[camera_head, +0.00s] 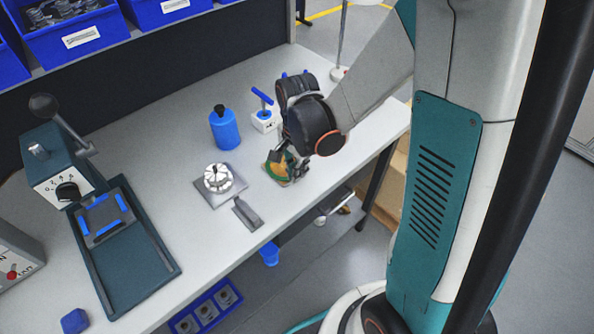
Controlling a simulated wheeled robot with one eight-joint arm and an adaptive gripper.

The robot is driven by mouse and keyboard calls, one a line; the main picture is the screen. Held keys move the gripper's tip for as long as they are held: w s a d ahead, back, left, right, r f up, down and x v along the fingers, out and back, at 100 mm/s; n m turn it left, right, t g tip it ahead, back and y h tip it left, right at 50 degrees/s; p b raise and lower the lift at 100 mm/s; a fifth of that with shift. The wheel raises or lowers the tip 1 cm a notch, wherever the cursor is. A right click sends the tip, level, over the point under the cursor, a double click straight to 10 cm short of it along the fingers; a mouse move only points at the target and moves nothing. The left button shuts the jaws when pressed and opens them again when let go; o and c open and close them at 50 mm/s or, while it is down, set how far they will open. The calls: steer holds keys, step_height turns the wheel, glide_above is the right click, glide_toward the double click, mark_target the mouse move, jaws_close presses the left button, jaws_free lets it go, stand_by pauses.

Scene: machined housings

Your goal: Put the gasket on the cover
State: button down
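My gripper (287,168) points down over the right part of the workbench, near its front edge. A small green and orange flat piece (275,168) is at its fingertips, partly hidden by them. It may be the gasket, but I cannot tell whether the fingers are shut on it or only beside it. Left of the gripper, a silver round slotted part (217,178) sits on a grey square plate (232,192). I cannot tell which thing is the cover.
A blue bottle (224,130) and a white block with a blue handle (264,118) stand behind. A dark press (55,165) with a long base holds a grey plate with blue strips (104,220) at left. A grey bar (247,214) lies near the front edge (290,222).

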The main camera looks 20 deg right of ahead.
steer(key=c, duration=2.2)
jaws_free()
steer(key=shift+f, duration=0.15)
steer(key=shift+c, duration=0.2)
steer(key=o, duration=0.4)
steer(key=shift+o, duration=0.2)
step_height(320, 180, up, 13)
steer(key=p, duration=0.4)
steer(key=s+a+r+n+t, duration=0.1)
steer(key=s+r+n+t, duration=0.6)
steer(key=n, duration=0.7)
steer(key=shift+v, duration=2.45)
